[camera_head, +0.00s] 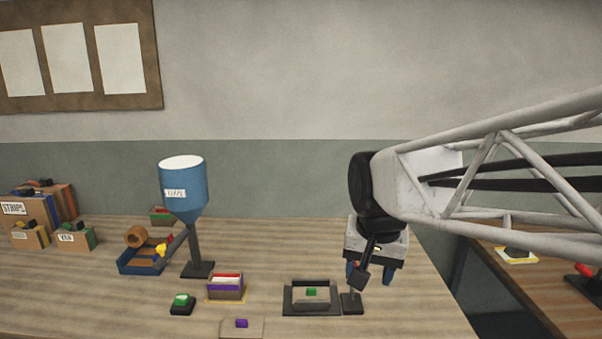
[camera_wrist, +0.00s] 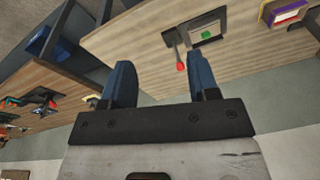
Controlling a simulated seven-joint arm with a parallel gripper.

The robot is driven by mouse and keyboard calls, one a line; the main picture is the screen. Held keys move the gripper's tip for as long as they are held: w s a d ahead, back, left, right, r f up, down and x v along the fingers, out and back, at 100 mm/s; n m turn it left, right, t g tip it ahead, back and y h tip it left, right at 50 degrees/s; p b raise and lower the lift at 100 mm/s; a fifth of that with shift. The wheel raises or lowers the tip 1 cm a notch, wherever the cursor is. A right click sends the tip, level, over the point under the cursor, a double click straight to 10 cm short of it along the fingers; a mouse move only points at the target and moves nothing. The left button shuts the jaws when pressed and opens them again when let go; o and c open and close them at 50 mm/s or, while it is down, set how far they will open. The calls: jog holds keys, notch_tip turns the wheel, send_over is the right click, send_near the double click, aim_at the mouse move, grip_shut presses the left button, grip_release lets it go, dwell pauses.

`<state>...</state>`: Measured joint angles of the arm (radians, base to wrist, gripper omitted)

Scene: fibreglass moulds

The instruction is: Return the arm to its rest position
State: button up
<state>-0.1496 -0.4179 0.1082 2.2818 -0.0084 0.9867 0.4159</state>
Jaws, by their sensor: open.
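My gripper (camera_head: 370,274) hangs over the right end of the wooden table (camera_head: 100,290), its two blue fingers pointing down. In the wrist view my gripper (camera_wrist: 165,85) has its blue fingers spread wide apart with nothing between them. My arm reaches in from the right side of the head view. The fingers are behind a small dark stand (camera_head: 352,303) in the head view, and I cannot tell how far above the tabletop they are.
A dark tray with a green block (camera_head: 311,292) lies left of my gripper. A blue hopper (camera_head: 183,190) on a post, a purple-banded box (camera_head: 226,288) and several cardboard boxes (camera_head: 40,212) stand further left. A second table (camera_head: 500,268) stands at right, beyond a gap.

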jog(key=s+d+f+n, duration=0.1)
jog(key=s+d+f, duration=0.2)
jog(key=s, duration=0.3)
jog(key=s+d+f+n, duration=0.1)
jog(key=s+d+f, duration=0.1)
jog(key=s, duration=0.5)
jog(key=shift+d+f+n, duration=0.4)
jog(key=shift+d, duration=0.45)
